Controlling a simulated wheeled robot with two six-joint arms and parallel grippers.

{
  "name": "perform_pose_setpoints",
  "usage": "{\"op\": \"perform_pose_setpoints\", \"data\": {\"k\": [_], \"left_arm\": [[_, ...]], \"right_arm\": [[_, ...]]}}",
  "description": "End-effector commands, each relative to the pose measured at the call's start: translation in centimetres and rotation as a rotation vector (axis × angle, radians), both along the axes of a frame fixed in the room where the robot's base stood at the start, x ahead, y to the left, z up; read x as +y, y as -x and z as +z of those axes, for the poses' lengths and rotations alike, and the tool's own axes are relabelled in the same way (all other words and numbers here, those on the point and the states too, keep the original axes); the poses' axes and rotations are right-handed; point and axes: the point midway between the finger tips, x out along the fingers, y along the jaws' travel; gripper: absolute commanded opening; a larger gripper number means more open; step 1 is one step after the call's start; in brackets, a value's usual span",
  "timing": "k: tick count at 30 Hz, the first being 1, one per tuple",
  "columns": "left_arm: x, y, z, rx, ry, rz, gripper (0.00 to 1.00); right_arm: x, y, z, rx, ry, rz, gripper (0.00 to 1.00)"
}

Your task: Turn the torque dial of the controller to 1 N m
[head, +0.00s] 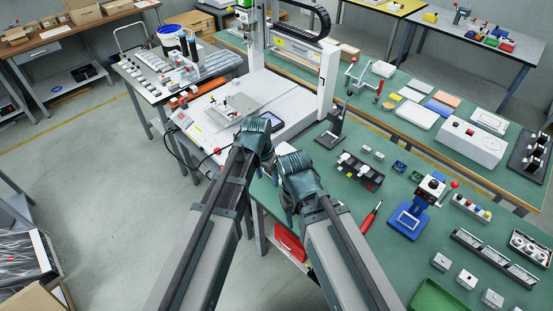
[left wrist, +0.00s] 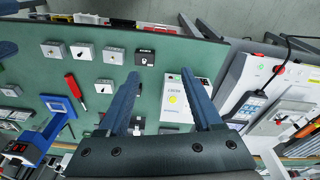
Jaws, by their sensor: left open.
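The grippers seem to hide the box there.
The white gantry machine (head: 221,134) stands left of the bench. Several small knob boxes (left wrist: 82,52), a red screwdriver (head: 370,217) and a blue stand (head: 405,220) are on the green bench (head: 390,262). A red bin (head: 291,243) is below the near edge.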

Motion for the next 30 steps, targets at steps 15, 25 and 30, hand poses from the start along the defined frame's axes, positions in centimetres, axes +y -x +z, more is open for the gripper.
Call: {"op": "perform_pose_setpoints", "data": {"k": [15,25,30], "left_arm": [[1.0,-17.9,-0.6,-0.231,0.141,-0.233,0.67],[0.5,-18.3,-2.4,-0.229,0.140,-0.232,0.67],[0.0,-18.9,-4.5,-0.229,0.140,-0.232,0.67]], "right_arm": [[0.0,0.0,-2.1,0.000,0.000,-0.001,0.50],[0.0,0.0,-3.9,0.000,0.000,-0.001,0.50],[0.0,0.0,-6.0,0.000,0.000,-0.001,0.50]]}}
